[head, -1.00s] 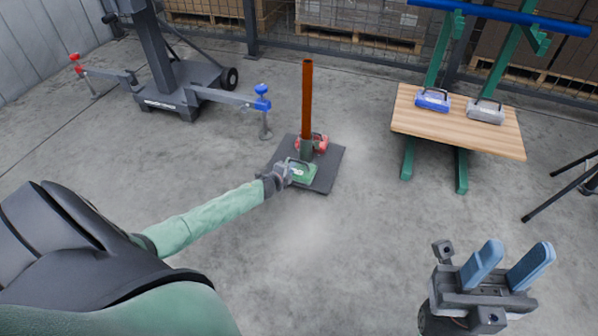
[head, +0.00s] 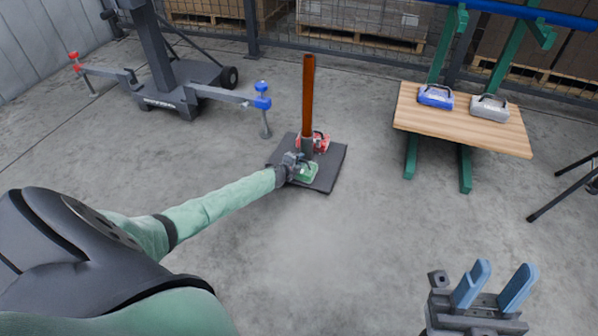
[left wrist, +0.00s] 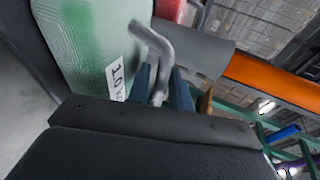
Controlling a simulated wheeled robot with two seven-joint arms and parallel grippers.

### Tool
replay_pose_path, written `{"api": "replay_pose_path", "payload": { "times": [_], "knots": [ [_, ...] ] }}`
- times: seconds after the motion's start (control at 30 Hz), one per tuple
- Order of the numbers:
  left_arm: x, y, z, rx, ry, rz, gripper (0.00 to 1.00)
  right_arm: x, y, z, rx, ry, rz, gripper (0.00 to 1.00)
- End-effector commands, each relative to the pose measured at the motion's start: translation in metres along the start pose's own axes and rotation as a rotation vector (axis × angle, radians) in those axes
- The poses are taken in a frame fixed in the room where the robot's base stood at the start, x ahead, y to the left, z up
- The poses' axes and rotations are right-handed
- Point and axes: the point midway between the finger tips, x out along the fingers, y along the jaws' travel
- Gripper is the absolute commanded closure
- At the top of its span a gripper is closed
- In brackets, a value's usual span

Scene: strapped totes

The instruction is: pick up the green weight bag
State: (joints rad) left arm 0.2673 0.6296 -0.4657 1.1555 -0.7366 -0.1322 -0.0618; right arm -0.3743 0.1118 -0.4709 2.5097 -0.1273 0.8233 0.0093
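The green weight bag (head: 307,174) lies on the front part of the dark base plate (head: 328,178), beside the foot of the orange post (head: 308,95). My left gripper (head: 291,168) is at the bag's left side. In the left wrist view the bag (left wrist: 90,45) fills the upper left, with a white printed label. Its bent grey metal handle (left wrist: 158,48) runs between the two blue fingers of the left gripper (left wrist: 162,88), which look closed on it. The bag appears to rest on the plate. My right gripper (head: 493,288) is open and empty at the lower right.
A wooden table (head: 460,125) at right holds a blue bag (head: 435,97) and a grey bag (head: 489,108). A dark wheeled stand (head: 185,88) is at upper left. The floor between is clear.

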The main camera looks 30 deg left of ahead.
Motion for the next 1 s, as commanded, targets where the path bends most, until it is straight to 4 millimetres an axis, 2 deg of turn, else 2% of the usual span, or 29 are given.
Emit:
{"api": "replay_pose_path", "payload": {
  "times": [0.17,0.3,1.0],
  "knots": [
    [-0.0001,-0.0001,-0.0001,0.000,0.000,0.000,0.78,-0.0001,-0.0001,0.0000,0.001,-0.003,-0.003,0.64],
    [-0.0002,0.0000,-0.0001,0.000,0.000,0.000,1.00,0.0000,-0.0001,-0.0001,0.001,-0.002,-0.006,0.64],
    [-0.0004,0.0007,0.0000,0.002,0.000,0.001,1.00,0.0018,0.0000,-0.0001,0.000,0.004,0.002,0.64]
  ]
}}
